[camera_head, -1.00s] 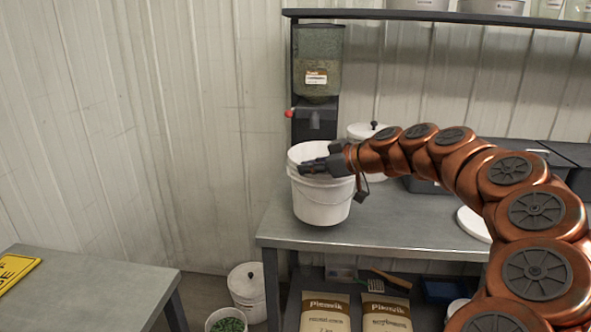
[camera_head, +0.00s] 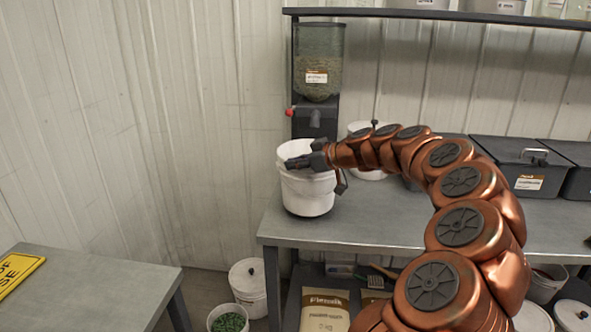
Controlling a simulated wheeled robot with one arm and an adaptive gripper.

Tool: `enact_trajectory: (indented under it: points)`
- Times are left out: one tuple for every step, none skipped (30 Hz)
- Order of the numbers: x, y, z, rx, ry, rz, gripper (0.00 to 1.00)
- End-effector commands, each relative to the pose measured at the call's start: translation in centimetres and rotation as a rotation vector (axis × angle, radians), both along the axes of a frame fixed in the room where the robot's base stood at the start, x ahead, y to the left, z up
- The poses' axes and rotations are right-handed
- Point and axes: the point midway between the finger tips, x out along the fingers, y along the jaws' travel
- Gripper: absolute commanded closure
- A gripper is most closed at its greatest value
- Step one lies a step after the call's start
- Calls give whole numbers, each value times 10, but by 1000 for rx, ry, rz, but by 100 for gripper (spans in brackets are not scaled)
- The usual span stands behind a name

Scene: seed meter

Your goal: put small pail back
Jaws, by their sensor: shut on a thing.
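The small white pail (camera_head: 309,194) is at the left end of the grey workbench, in front of the seed dispenser (camera_head: 317,77). My gripper (camera_head: 300,162) is shut on the pail's upper rim, with the fingers reaching across its open top. The pail is about upright. I cannot tell whether its base touches the bench or hangs just above it. The inside of the pail is mostly hidden by its front wall and my gripper.
The workbench (camera_head: 390,229) has free room right of the pail. A lidded white bucket (camera_head: 366,176) stands behind my arm. Dark bins (camera_head: 525,166) stand at the back right. A lidded bucket (camera_head: 248,280) and an open one with green contents (camera_head: 228,319) are on the floor.

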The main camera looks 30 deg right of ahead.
Motion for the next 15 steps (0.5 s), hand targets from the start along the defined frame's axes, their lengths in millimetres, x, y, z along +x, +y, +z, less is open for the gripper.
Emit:
enact_trajectory:
  points:
    - [0, 0, -2, 1, -2, -1, 100]
    - [0, 0, -5, 1, -2, -2, 100]
    - [0, -1, -9, 1, -2, -3, 100]
    - [0, -1, -11, 0, -4, -4, 100]
    - [0, -2, -13, -1, -4, -5, 100]
    - [0, -2, -16, -1, -4, -5, 100]
    - [0, -2, -17, -2, -5, -6, 100]
    - [0, -2, -18, -2, -5, -6, 100]
    - [0, -2, -19, -3, -5, -5, 100]
    - [0, -2, -19, -3, -6, -5, 100]
    - [0, -2, -20, -3, -6, -5, 100]
    - [0, -2, -20, -4, -6, -5, 100]
    - [0, -2, -20, -3, -6, -5, 100]
    - [0, -2, -20, -3, -5, -4, 100]
    - [0, -2, -20, -3, -5, -4, 100]
